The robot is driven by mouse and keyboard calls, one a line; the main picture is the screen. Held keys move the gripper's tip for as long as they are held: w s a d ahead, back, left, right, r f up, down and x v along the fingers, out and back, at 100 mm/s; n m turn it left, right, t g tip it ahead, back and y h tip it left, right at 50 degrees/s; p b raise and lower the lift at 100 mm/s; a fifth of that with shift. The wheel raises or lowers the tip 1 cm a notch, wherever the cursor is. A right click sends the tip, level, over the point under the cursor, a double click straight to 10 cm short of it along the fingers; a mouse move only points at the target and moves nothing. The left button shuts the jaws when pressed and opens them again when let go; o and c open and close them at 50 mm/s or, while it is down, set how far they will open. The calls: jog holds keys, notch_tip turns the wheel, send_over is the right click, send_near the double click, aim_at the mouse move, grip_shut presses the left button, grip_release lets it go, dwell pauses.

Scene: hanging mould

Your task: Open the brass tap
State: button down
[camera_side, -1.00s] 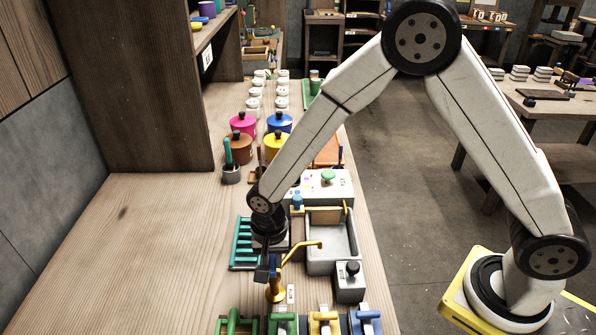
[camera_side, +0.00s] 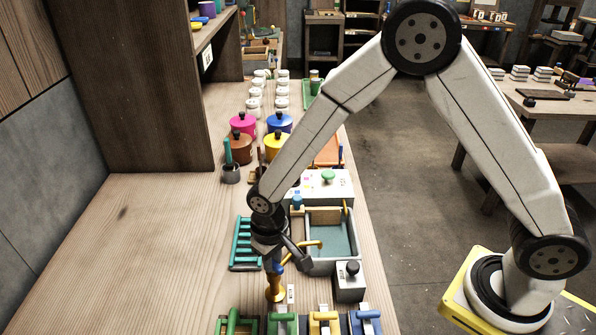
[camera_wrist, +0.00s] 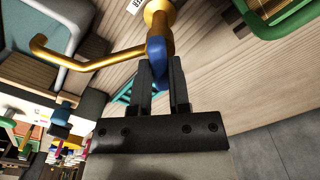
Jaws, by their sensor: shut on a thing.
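The brass tap (camera_side: 275,290) stands on the bench at the near side of the sink, its spout (camera_side: 312,245) reaching over the basin. In the wrist view its golden spout (camera_wrist: 85,63) runs to the left. A blue handle (camera_wrist: 156,47) sits on the tap's column. My gripper (camera_wrist: 159,68) is shut on this blue handle, one finger on each side; the fingers hide part of it. In the side view my gripper (camera_side: 277,266) is at the top of the tap. The sink basin (camera_side: 354,263) shows a teal, water-like surface inside.
A teal rack (camera_side: 243,245) lies left of the sink. A grey box with a black knob (camera_side: 350,280) stands right of the tap. Several coloured clamp-like blocks (camera_side: 283,322) line the near edge. The bench at left (camera_side: 130,250) is clear.

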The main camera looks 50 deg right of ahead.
jog(key=n, duration=0.4)
jog(key=shift+n, duration=2.2)
jog(key=c, duration=0.6)
grip_release()
jog(key=shift+r, duration=0.1)
jog(key=shift+r, duration=3.8)
